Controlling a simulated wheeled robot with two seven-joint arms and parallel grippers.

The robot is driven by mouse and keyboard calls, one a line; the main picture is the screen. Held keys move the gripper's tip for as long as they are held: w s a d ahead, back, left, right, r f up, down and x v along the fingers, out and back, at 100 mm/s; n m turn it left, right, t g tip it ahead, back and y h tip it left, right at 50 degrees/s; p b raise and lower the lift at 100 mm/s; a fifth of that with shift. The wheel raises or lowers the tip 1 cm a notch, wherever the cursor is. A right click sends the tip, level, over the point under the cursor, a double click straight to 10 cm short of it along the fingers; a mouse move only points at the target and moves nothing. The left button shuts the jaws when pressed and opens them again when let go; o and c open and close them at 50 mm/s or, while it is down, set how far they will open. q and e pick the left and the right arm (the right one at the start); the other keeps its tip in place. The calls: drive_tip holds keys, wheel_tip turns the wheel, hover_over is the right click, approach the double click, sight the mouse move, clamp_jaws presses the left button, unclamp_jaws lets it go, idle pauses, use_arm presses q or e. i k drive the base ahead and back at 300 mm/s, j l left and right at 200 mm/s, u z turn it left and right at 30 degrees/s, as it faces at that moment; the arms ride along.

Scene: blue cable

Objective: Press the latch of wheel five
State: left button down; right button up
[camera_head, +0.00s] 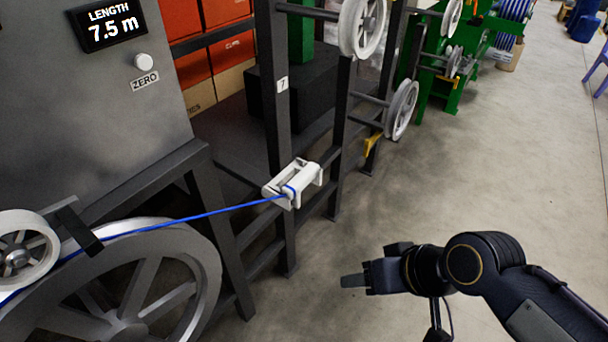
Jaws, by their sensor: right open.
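My right gripper (352,281) is low in the middle of the head view, over the floor, pointing left; it is open and empty, its fingers nearly overlapping from this angle. It is well apart from the frame and wheels. A grey wheel (403,110) sits on the dark frame, with a yellow lever (372,144) near its lower left. Another grey wheel (362,25) is above it. I see no number five, so I cannot tell which wheel is wheel five or whether the yellow lever is its latch. My left gripper is not in view.
A blue cable (190,219) runs from a small wheel (17,258) above a large wheel (135,285) to a white roller guide (292,183). A post bears the label 7 (282,84). The display (107,20) reads 7.5 m. Concrete floor (480,170) is clear right of the frame.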

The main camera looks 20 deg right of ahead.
sight(369, 142)
drive_tip(key=i+l+z, duration=0.5)
drive_tip(key=l+z, duration=0.2)
drive_tip(key=l, duration=0.15)
drive_tip(key=i+l+z, duration=0.3)
drive_tip(key=i+l, duration=0.3)
drive_tip(key=i, duration=0.2)
drive_tip(key=i+l+u, duration=0.15)
drive_tip(key=i+u, duration=0.15)
drive_tip(key=u, duration=0.2)
drive_tip(key=i+l+u, duration=0.25)
drive_tip(key=u, duration=0.2)
drive_tip(key=i+l+u, duration=0.15)
drive_tip(key=l+u, duration=0.2)
drive_tip(key=u, duration=0.15)
drive_tip(key=i+l, duration=0.2)
drive_tip(key=i, duration=0.35)
drive_tip(key=j+u, duration=0.05)
